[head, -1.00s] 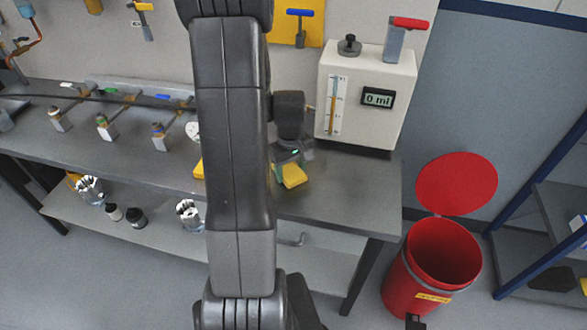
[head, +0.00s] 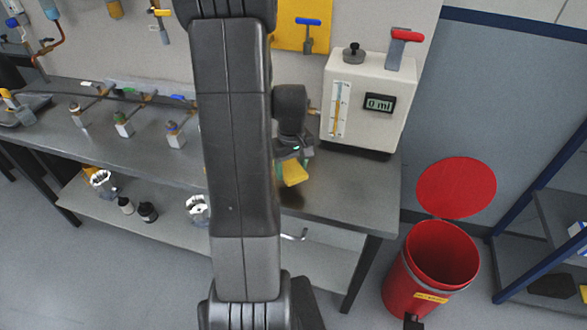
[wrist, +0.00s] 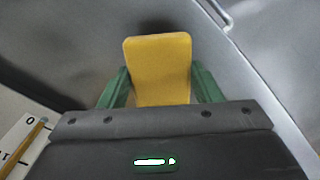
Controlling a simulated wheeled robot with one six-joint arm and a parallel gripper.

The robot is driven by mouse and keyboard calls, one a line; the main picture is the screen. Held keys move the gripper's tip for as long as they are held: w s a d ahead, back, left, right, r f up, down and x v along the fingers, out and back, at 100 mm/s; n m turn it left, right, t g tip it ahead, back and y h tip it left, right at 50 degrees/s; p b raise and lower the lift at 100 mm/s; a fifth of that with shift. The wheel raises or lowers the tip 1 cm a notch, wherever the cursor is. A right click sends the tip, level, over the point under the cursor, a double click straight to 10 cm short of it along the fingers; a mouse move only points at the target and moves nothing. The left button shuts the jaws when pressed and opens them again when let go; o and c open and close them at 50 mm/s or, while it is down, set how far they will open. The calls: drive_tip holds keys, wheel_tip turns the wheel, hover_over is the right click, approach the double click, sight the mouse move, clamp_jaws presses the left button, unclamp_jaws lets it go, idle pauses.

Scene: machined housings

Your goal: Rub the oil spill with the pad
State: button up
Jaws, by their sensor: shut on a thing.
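The yellow pad (head: 293,174) is in my gripper, over the front right part of the grey bench (head: 345,195). In the wrist view the pad (wrist: 160,68) stands out between two green fingers, and my gripper (wrist: 160,88) is shut on it. In the head view my gripper (head: 293,160) is partly hidden by my arm. A brownish tint shows on the bench just below the pad; I cannot tell if it is the oil spill. I cannot tell whether the pad touches the bench.
A white box with a gauge and "0 ml" display (head: 365,100) stands behind and right of the pad. Valves on a pipe (head: 123,123) line the bench at left. A red bin (head: 432,265) with its lid up stands right of the bench. My arm hides the bench's middle.

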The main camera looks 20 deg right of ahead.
drive_tip(key=shift+r+p, duration=0.85)
drive_tip(key=shift+r, duration=0.65)
